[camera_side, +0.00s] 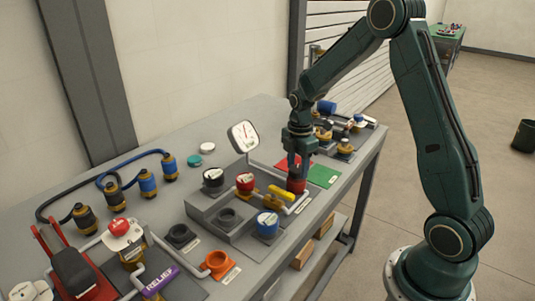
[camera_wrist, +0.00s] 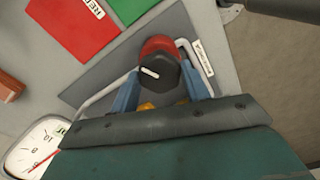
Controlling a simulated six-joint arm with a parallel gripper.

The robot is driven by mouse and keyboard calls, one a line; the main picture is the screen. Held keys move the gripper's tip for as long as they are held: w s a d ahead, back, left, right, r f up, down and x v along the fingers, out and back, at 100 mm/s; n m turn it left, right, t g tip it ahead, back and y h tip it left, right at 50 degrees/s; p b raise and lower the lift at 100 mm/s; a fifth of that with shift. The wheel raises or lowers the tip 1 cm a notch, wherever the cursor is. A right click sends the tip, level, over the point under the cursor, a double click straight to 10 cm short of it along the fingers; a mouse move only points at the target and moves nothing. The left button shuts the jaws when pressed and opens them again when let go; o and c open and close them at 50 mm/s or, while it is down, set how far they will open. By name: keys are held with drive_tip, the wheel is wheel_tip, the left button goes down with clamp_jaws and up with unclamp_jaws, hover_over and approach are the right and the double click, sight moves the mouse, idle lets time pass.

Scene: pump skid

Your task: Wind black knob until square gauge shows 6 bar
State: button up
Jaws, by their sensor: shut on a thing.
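The black knob (camera_wrist: 157,72) has a white pointer line and sits on a red body (camera_wrist: 158,45). My gripper (camera_wrist: 160,84) is shut on the knob, with a blue finger on each side. In the side view my gripper (camera_side: 298,162) points down over the same red body (camera_side: 297,185), and its fingers hide the knob. The square gauge (camera_side: 243,136) stands on a stem left of my gripper, with a white face. Its face is partly in the wrist view (camera_wrist: 36,146), with a red needle and a small green mark; I cannot read the exact value.
Red (camera_side: 292,163) and green (camera_side: 323,176) mats lie behind and right of my gripper. A yellow handle (camera_side: 281,196), a red-topped knob (camera_side: 245,181) and a blue-capped part (camera_side: 267,223) stand close by. Pipes run beside the red body.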

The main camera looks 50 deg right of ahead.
sight(297, 168)
drive_tip(key=shift+n, duration=0.5)
drive_tip(key=o, duration=1)
wheel_tip(297, 168, up, 14)
idle(0.4)
